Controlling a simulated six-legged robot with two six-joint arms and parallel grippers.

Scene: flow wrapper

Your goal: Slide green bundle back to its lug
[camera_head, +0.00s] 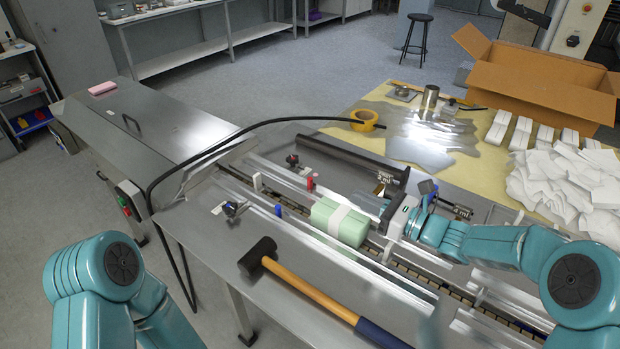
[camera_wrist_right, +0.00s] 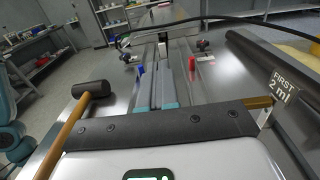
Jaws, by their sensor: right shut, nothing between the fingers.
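A white upright lug (camera_head: 257,182) stands in the channel left of the bundle. My left gripper is out of view; only its arm shows.
A mallet (camera_head: 258,256) lies along the near side. A dark roller (camera_head: 345,160) lies beyond the rails. Small red (camera_head: 310,184) and blue (camera_head: 278,210) markers stand by the channel. Yellow tape (camera_head: 364,121), an open carton (camera_head: 540,85) and white packs lie on the far right.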

